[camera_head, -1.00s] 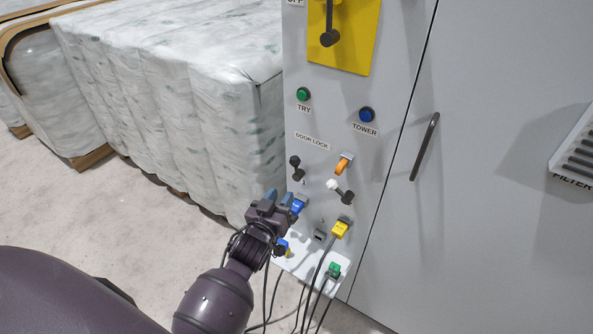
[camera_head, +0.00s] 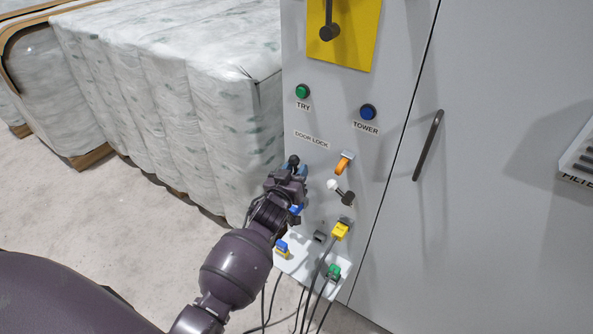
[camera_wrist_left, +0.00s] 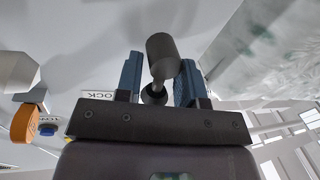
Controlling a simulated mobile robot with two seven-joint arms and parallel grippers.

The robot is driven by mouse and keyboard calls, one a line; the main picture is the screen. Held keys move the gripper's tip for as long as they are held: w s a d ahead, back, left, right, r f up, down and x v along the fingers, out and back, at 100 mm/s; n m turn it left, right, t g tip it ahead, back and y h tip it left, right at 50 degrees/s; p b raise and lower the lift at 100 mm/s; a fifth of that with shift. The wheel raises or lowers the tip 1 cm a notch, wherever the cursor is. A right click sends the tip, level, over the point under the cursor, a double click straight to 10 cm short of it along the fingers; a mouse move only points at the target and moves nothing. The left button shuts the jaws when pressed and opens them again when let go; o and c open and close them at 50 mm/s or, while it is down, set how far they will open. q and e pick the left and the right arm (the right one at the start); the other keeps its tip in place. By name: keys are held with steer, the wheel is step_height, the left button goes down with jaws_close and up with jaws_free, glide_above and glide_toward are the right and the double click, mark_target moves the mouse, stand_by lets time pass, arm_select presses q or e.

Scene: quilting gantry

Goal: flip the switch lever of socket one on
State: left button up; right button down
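A short black switch lever (camera_head: 293,160) stands out of the grey panel at its left edge, below the DOOR LOCK label. My left gripper (camera_head: 290,172) is right at this lever and hides its lower part in the head view. In the left wrist view the dark lever knob (camera_wrist_left: 161,52) is between the two blue fingers of my left gripper (camera_wrist_left: 158,80). The fingers are apart, with a clear gap on the left side of the lever; contact on the right side is unclear. No socket number is readable. My right gripper is not in view.
Just right are an orange handle (camera_head: 343,163) and a lever with white and black ends (camera_head: 341,191). Below are blue (camera_head: 296,209), yellow (camera_head: 340,231) and green (camera_head: 334,271) plugs with hanging cables. A wrapped mattress stack (camera_head: 170,100) stands left of the panel.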

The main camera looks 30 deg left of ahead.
arm_select(q)
steer(key=shift+w, duration=0.25)
jaws_close()
steer(key=shift+r, duration=0.1)
steer(key=shift+d+r+m, duration=0.1)
steer(key=shift+d+m, duration=0.05)
steer(key=shift+m, duration=0.95)
jaws_free()
steer(key=shift+r+t, duration=0.1)
steer(key=shift+t, duration=0.2)
